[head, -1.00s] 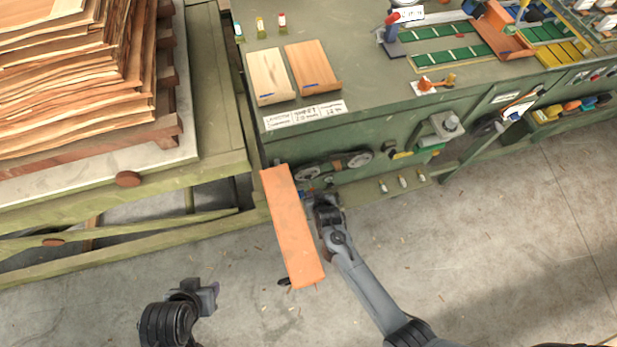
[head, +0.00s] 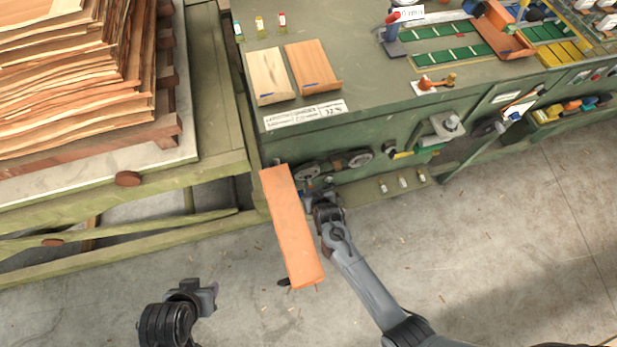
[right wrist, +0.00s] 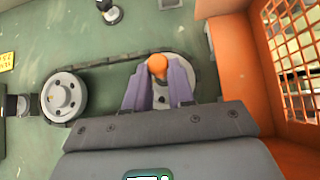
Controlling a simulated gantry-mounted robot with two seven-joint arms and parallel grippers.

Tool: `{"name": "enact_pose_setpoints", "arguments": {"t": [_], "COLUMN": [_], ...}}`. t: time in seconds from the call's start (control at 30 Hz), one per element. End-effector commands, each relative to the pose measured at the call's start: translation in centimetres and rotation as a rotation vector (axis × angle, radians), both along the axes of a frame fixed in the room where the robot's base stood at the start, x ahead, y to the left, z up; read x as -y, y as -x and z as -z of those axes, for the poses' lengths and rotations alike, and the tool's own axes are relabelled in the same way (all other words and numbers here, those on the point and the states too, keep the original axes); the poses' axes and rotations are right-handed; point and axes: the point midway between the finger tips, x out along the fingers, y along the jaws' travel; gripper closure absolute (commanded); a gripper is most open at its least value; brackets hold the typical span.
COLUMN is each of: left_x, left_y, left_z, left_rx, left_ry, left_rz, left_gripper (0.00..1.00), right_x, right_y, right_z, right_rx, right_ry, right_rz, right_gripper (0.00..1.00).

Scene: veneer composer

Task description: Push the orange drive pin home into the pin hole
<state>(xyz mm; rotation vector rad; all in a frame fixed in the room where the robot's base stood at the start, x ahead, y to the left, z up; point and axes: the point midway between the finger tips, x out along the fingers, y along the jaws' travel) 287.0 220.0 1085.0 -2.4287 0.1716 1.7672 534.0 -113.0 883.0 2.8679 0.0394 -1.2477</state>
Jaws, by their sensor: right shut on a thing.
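The orange drive pin (right wrist: 157,66) shows its rounded head between the two purple-grey fingers of my right gripper (right wrist: 160,80) in the right wrist view. The fingers are shut on it, in front of a grey chain wheel (right wrist: 187,72) on the green machine side. The pin hole is hidden behind the pin and fingers, so I cannot tell how deep the pin sits. In the head view my right gripper (head: 318,192) is at the machine's front, just right of an orange guard. My left gripper (head: 210,296) hangs over the floor, away from the machine; its finger opening is unclear.
The orange guard (head: 291,230) stands close beside my right gripper; its mesh side (right wrist: 287,45) shows in the right wrist view. A second chain wheel (right wrist: 63,97) is at left. A veneer stack (head: 70,80) lies at upper left. The floor (head: 500,250) is open at right.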

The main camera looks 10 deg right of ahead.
Motion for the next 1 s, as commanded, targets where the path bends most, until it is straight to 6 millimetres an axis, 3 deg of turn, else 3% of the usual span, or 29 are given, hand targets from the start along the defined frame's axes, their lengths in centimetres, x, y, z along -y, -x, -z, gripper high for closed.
{"name": "enact_pose_setpoints", "arguments": {"t": [1.0], "left_x": [0.2], "left_y": [0.0], "left_z": [1.1], "left_rx": [0.0], "left_ry": [0.008], "left_rz": [-0.006], "left_gripper": [0.59], "right_x": [-0.1], "right_y": [-2.6], "right_z": [0.0], "right_rx": [0.001], "right_ry": [-0.001], "right_rz": [0.001], "right_gripper": [1.0]}}
